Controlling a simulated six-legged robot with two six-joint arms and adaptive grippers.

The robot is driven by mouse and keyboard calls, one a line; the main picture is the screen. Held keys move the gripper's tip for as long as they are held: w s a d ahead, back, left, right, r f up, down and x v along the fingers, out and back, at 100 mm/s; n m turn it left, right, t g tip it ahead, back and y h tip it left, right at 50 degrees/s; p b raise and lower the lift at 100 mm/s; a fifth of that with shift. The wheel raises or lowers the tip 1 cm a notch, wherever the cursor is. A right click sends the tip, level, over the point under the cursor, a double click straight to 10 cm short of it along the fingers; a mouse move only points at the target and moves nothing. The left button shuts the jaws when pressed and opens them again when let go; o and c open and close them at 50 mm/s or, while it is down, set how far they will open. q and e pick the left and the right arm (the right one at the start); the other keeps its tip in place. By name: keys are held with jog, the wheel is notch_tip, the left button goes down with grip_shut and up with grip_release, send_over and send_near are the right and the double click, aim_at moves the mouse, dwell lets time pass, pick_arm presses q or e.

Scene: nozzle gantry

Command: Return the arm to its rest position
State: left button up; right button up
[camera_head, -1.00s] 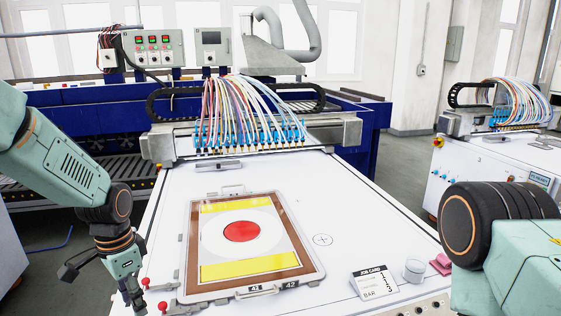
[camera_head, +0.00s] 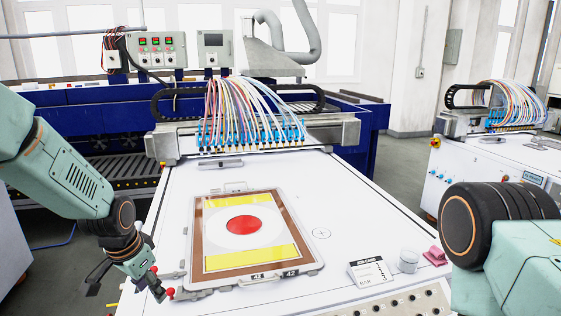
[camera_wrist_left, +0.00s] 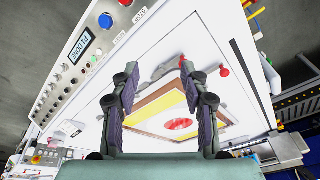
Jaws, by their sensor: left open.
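My left gripper (camera_head: 160,297) hangs at the left front edge of the white printing table (camera_head: 370,220), beside the framed print and close to the red-knobbed clamps (camera_head: 170,292). It is tilted down to the right. In the left wrist view its two dark fingers (camera_wrist_left: 160,68) are spread apart with nothing between them. My left arm (camera_head: 60,165) reaches in from the left. My right arm (camera_head: 485,225) shows only in part at the right edge; its gripper is out of view.
The framed print (camera_head: 197,240), with a red disc and yellow bands, lies flat on the table. A job card (camera_head: 368,272), a grey cup (camera_head: 408,261) and a pink block (camera_head: 434,255) stand at the front right. The nozzle gantry (camera_head: 330,132) spans the back.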

pick_arm(q)
jog(key=s+d+f+n+t+b, duration=0.1)
jog(key=s+d+f+n+b, duration=0.15)
jog(key=s+f, duration=0.4)
jog(key=s+d+f+n+b, duration=0.2)
jog(key=s+f+b, duration=0.15)
jog(key=f, duration=0.65)
jog(key=s+f+g+b, duration=0.1)
jog(key=s+f+b, duration=0.2)
jog(key=s+f, duration=0.3)
jog(key=s+d+f+n+g+b, duration=0.1)
jog(key=s+f+b, duration=0.2)
jog(key=s, duration=0.9)
jog(key=s+f+g+b, duration=0.1)
jog(key=s+f+b, duration=0.2)
jog(key=s+f, duration=0.5)
jog(key=shift+s+d+f+g, duration=0.2)
jog(key=shift+s+f+g, duration=0.2)
jog(key=shift+f, duration=0.05)
